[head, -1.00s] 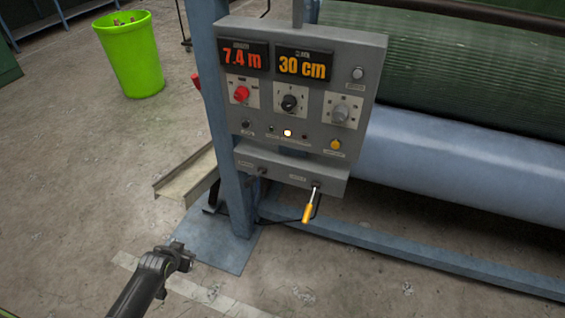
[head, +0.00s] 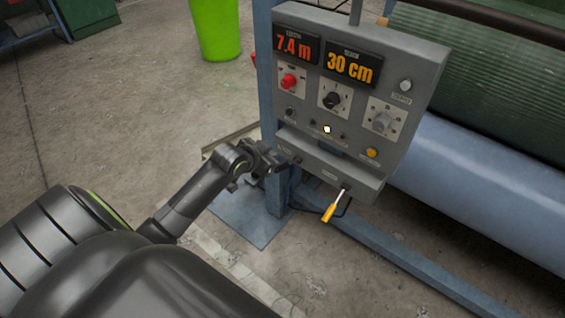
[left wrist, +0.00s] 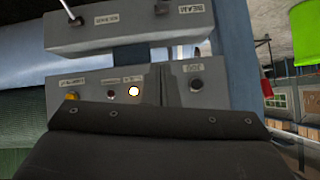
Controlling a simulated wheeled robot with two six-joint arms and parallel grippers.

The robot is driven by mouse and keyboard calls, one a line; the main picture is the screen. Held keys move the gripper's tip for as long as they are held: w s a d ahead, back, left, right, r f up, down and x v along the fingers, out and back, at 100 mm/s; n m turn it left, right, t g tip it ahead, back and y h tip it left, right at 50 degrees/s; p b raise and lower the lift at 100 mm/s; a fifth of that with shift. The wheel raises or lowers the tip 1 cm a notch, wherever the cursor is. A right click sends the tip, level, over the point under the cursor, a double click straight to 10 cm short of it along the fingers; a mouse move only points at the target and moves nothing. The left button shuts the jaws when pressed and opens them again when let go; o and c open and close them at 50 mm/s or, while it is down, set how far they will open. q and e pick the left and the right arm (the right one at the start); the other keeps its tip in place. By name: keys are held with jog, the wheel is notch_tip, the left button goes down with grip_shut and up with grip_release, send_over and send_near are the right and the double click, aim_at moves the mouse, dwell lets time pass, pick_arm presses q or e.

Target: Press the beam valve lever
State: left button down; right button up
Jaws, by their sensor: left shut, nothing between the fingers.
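The grey valve box (head: 318,172) sits under the control panel. Its left lever mount, a small dark stub (left wrist: 161,7), shows at the top of the left wrist view beside a label that seems to read BEAM. In the head view my gripper mostly hides that mount. The box's right lever (head: 335,205) has a yellow handle pointing down; its metal rod shows in the left wrist view (left wrist: 68,10). My left gripper (head: 287,162) is shut and empty, in front of the box's left end; I cannot tell whether it touches. My right gripper is out of view.
The control panel (head: 350,90) above has two displays, several knobs and a lit lamp. A blue post (head: 267,100) stands at its left, a large blue roller (head: 480,190) at its right. A green bin (head: 216,28) is behind.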

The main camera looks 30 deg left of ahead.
pick_arm(q)
send_over(281, 168)
jog(key=w+d, duration=0.1)
jog(key=w, duration=0.1)
notch_tip(281, 168, down, 6)
jog(key=f, duration=0.1)
jog(key=s+f+p, duration=0.1)
jog(key=shift+s+a+f, duration=0.15)
jog(key=shift+a+f, duration=0.15)
jog(key=shift+a, duration=0.05)
jog(key=shift+s+a+f, duration=0.15)
jog(key=shift+s+f, duration=0.15)
jog(key=shift+f, duration=0.25)
jog(key=shift+f, duration=0.1)
